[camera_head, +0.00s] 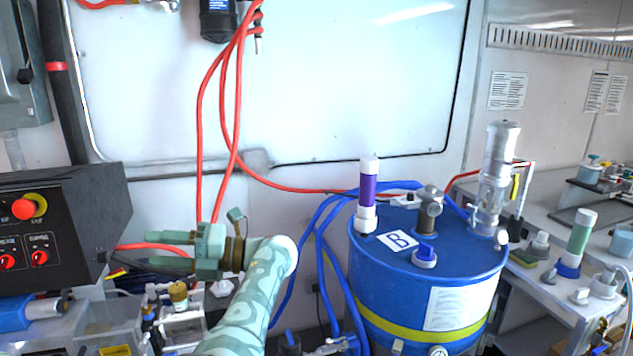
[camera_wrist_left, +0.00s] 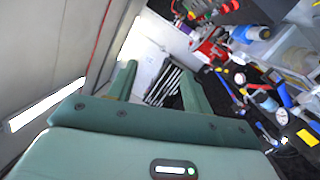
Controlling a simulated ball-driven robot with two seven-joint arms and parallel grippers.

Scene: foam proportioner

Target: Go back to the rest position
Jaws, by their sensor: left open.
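My left gripper (camera_head: 152,250) is pale green and reaches in from the bottom of the head view, with its fingers pointing left. The fingers are apart, with nothing held between them. It hangs in the air left of the blue drum and right of the black control box. In the left wrist view, the two fingers of the left gripper (camera_wrist_left: 156,78) stand apart with an empty gap. My right gripper does not show in either view.
A black control box (camera_head: 70,212) with red knobs stands at the left. A blue drum (camera_head: 420,290) marked B stands right of centre, with blue and red hoses beside it. A bench (camera_head: 545,290) with bottles runs along the right. Cluttered items fill the lower left.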

